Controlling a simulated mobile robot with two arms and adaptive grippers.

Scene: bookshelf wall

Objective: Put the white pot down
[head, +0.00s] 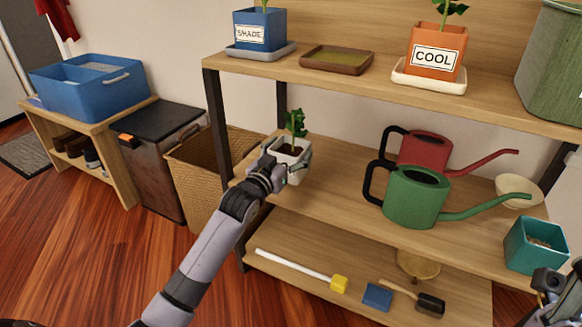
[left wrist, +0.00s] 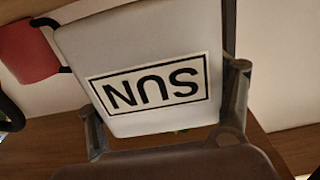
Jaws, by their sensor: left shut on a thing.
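The white pot (head: 287,157) with a small green plant is at the left end of the middle shelf (head: 335,190). My left gripper (head: 284,164) is shut on it from the front left. In the left wrist view the pot (left wrist: 140,45) fills the middle, with a SUN label upside down, and a finger of my gripper (left wrist: 165,115) lies on each side. I cannot tell whether the pot's base touches the shelf. My right gripper (head: 552,288) shows only in part at the lower right edge; its fingers are unclear.
A green watering can (head: 415,195), a red one (head: 425,147), a cream bowl (head: 519,190) and a teal pot (head: 536,246) stand to the right on that shelf. The top shelf holds a blue SHADE pot (head: 260,30), an empty brown tray (head: 337,59) and an orange COOL pot (head: 436,50).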

